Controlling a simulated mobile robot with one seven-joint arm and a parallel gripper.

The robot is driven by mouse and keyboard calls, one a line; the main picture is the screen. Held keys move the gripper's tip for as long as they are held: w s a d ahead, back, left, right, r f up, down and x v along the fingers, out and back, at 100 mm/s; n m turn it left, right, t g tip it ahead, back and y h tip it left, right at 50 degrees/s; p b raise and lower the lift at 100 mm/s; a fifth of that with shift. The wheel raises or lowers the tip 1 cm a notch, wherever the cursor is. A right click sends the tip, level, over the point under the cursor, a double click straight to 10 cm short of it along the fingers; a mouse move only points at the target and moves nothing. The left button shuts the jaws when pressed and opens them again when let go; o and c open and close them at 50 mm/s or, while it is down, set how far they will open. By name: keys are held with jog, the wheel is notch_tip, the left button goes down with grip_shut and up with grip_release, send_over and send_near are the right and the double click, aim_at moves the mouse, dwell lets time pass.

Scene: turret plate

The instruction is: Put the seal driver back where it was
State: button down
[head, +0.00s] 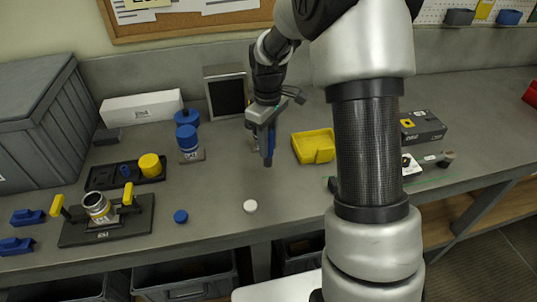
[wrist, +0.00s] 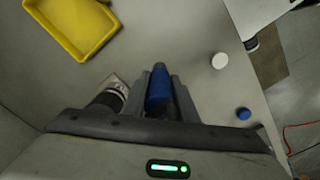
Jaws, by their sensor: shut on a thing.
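My gripper (head: 267,150) is above the bench, left of the yellow tray. It is shut on a blue cylindrical piece, taken to be the seal driver (wrist: 158,90), seen between the fingers in the wrist view. In the head view the driver (head: 270,146) is partly hidden by the fingers and points down. A black tray (head: 100,178) with dark recesses, a small blue piece and a yellow knob (head: 150,165) lies at the left. A dark fixture plate (head: 130,228) with yellow clamps holds a metal ring part (head: 97,206).
A blue-topped piece (head: 187,138) stands on a small base. A dark and metal part (wrist: 116,92) is close beside my gripper in the wrist view. A white cap (head: 250,206) and blue cap (head: 181,216) lie near the front edge. The yellow tray (head: 314,147) is at right.

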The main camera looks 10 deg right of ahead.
jog(key=shift+f, duration=1.9)
jog(key=shift+f, duration=0.2)
jog(key=c, duration=1.4)
grip_release()
